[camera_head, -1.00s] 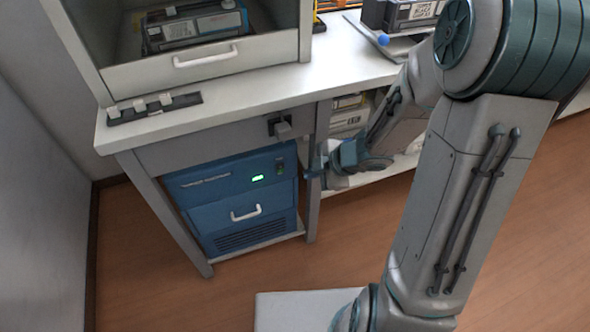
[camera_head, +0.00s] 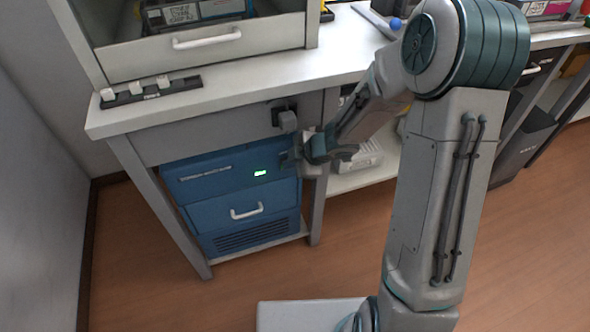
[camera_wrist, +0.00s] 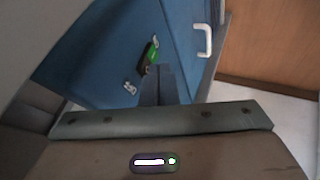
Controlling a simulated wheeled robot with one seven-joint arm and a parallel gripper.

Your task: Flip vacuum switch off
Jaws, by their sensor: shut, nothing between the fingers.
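The blue vacuum unit (camera_head: 195,190) stands under the left end of the bench, with a lit green display (camera_head: 260,173) and a white handle (camera_head: 246,212) on its front. My gripper (camera_head: 291,159) is at the upper right of that front, its fingers shut and empty. The switch area beside the display is mostly hidden by it in the head view. In the wrist view the shut fingers (camera_wrist: 162,76) point at the blue panel, near a small dark part with a green face (camera_wrist: 150,54). I cannot tell whether that is the switch or the display, or whether the fingers touch it.
A bench leg (camera_head: 316,205) is close by on the right. A strip with three white switches (camera_head: 140,90) lies on the bench top.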

